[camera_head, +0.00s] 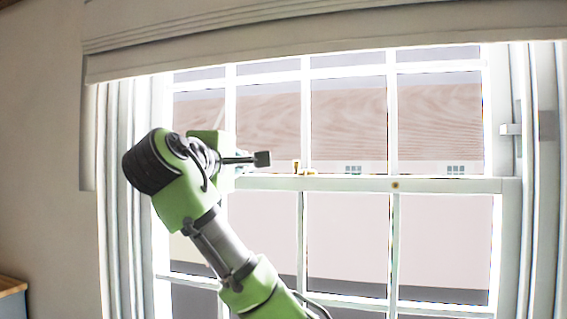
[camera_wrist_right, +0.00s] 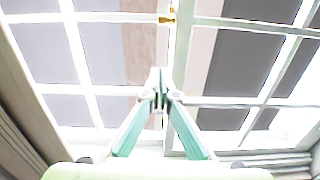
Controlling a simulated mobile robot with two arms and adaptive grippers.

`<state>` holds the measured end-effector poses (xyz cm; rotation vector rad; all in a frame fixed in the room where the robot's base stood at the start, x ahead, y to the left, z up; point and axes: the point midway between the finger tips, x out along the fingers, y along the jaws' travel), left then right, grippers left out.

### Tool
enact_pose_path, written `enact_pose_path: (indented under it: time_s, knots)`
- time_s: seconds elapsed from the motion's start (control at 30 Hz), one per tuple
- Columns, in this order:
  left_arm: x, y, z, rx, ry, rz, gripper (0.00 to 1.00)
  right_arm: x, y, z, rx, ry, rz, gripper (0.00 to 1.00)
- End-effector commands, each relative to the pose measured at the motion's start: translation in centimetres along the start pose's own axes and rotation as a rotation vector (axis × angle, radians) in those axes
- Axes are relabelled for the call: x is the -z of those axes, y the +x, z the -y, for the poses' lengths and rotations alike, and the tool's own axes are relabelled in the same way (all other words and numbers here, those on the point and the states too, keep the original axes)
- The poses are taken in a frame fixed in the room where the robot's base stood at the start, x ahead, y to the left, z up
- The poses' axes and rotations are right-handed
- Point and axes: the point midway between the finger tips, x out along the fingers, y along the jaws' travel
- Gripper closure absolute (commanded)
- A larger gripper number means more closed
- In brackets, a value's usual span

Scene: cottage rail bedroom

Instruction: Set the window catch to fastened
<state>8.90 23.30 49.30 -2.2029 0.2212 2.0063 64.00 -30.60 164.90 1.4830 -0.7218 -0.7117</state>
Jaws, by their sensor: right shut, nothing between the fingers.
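The window catch (camera_head: 308,171) is a small brass fitting on the meeting rail of the sash window, with a short part standing up at its left end. In the right wrist view the catch (camera_wrist_right: 167,17) is at the top centre, beyond my fingertips. My right gripper (camera_wrist_right: 159,78) is shut and empty, pointing at the window and apart from the catch. In the head view my right arm largely hides the gripper, to the left of the catch. Whether the catch is fastened cannot be told. My left gripper is not in view.
The meeting rail (camera_head: 440,185) crosses the window, with a small brass-coloured spot (camera_head: 395,185) right of the catch. A folded blind (camera_head: 330,35) hangs above. The space in front of the right panes looks clear.

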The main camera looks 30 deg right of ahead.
Motion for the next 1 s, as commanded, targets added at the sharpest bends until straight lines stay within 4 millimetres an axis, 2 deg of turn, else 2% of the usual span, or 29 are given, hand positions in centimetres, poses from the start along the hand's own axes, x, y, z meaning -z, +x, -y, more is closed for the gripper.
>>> enact_pose_path:
  time_s: [0.33, 0.47, 0.57, 0.9, 1.0]
  knots:
    - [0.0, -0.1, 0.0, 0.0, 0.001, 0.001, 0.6, -0.1, 0.0, -0.1, -0.001, 0.0, 0.002, 1.0]
    - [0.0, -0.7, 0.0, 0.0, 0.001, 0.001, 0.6, -0.1, 0.8, -0.3, -0.001, -0.001, 0.003, 1.0]
    - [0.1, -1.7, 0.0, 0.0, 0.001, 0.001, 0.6, -0.1, 2.3, -0.5, 0.001, -0.001, 0.004, 1.0]
    - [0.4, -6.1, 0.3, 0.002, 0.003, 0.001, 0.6, -0.1, 9.5, -0.7, 0.001, -0.002, 0.005, 1.0]
    - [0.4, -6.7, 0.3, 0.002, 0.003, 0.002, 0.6, -1.0, 10.4, -0.5, -0.002, 0.001, 0.002, 1.0]
